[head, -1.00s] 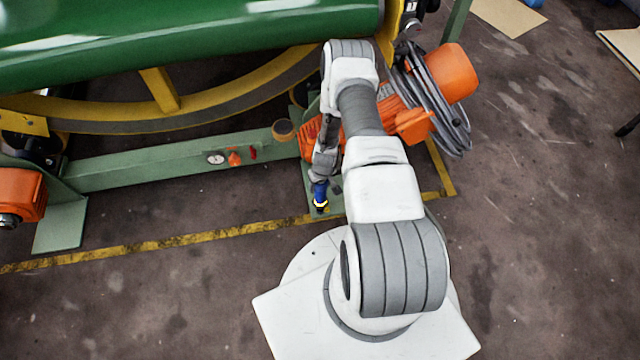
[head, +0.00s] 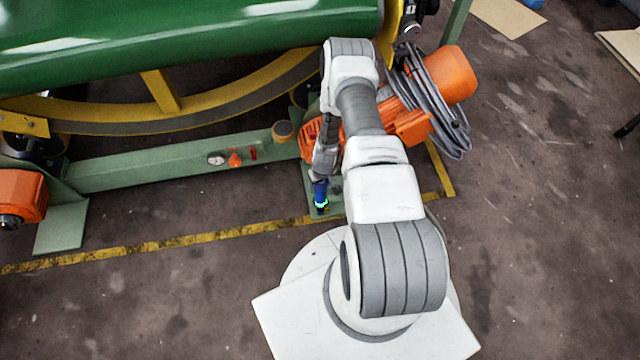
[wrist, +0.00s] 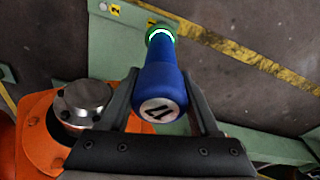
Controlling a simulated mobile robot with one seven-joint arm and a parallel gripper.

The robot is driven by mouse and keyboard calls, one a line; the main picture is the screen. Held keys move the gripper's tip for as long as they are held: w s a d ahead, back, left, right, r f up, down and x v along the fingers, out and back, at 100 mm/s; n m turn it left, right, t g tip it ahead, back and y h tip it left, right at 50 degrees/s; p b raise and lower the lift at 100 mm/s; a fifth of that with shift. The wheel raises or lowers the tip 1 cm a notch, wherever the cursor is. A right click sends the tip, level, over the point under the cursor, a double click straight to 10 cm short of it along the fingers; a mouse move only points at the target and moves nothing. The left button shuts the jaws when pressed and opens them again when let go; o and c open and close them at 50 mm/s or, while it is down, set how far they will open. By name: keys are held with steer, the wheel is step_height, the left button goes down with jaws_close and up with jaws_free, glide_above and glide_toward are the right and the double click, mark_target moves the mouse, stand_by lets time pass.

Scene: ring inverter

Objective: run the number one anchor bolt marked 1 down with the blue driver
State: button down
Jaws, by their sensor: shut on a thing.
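The blue driver (wrist: 158,80) is held between the two fingers of my gripper (wrist: 160,100) in the wrist view. Its round end cap faces the camera, and a ring near its far end glows green. In the head view the driver (head: 320,190) points down at the green foot plate (head: 311,208), with the lit ring just above the plate. My gripper (head: 321,170) is shut on it. The number one bolt is not visible; the driver's far end covers that spot, so I cannot tell its contact with a bolt. A yellow tag marked 2 (wrist: 115,10) shows beside a small bolt.
An orange motor (head: 322,137) stands close by, with a coiled grey cable (head: 455,130) to its right. A round metal knob (wrist: 83,102) is left of the driver. The green beam (head: 180,163) runs left. Floor in front of the yellow line (head: 150,245) is clear.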

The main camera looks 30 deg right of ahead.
steer(key=shift+w+r+p, duration=0.1)
steer(key=shift+r+p, duration=1.1)
steer(key=shift+r, duration=0.9)
